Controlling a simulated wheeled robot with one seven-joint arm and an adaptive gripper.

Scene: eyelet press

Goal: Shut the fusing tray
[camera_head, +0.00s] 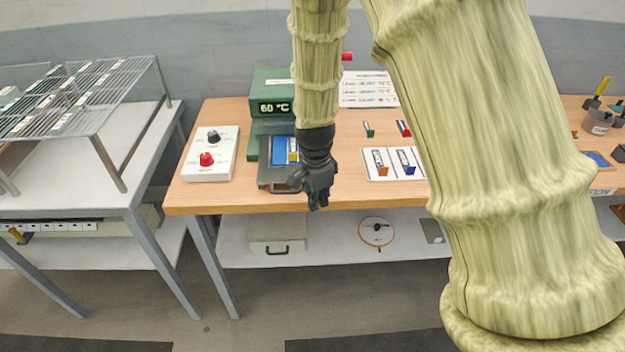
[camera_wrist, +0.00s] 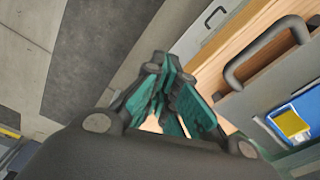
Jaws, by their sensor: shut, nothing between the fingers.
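The green press (camera_head: 276,82) stands on the wooden table with "60 °C" on its display. Its dark grey fusing tray (camera_head: 264,178) sticks out of the front, toward the table's near edge. A blue piece with a yellow patch (camera_head: 284,152) lies in the tray; it also shows in the wrist view (camera_wrist: 298,116). The tray's dark bar handle (camera_wrist: 262,52) is on its front face. My gripper (camera_head: 318,200) is shut and empty, just right of and in front of the tray, partly hiding its right side. In the wrist view its teal-padded fingers (camera_wrist: 172,92) point toward the handle side, apart from the handle.
A white panel with a black and a red knob (camera_head: 208,157) lies left of the press. White cards with small coloured pieces (camera_head: 392,165) lie to the right. A lower shelf holds a handled box (camera_head: 277,236). A wire rack (camera_head: 75,95) stands at far left.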

